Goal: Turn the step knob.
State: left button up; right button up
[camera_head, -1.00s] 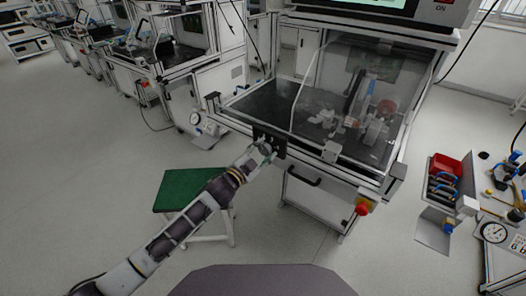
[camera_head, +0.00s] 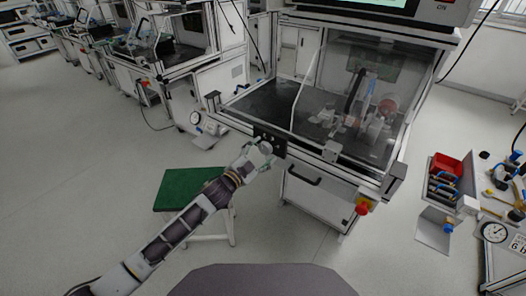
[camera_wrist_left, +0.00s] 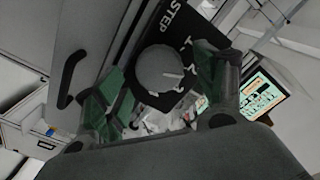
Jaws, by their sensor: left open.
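The step knob (camera_wrist_left: 160,70) is a round grey dial with a white pointer line, on a black panel (camera_wrist_left: 146,35) lettered STEP in the left wrist view. In the head view the black panel (camera_head: 270,138) sits on the front rail of the test cabinet. My left gripper (camera_head: 262,150) is at this panel and hides most of the knob there. In the left wrist view my left gripper (camera_wrist_left: 160,85) is open, with one green-padded finger on each side of the knob. I cannot tell whether the pads touch it. My right gripper is not in view.
The test cabinet (camera_head: 345,160) has a clear front window and a drawer handle (camera_head: 303,176) below. A red emergency button (camera_head: 362,208) is at its right corner. A green stool (camera_head: 190,188) stands under my left arm. A tool table is at right.

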pick_arm(q)
jog(key=v, duration=1)
jog(key=shift+s+a, duration=0.15)
jog(key=shift+s, duration=0.1)
dwell(0.8)
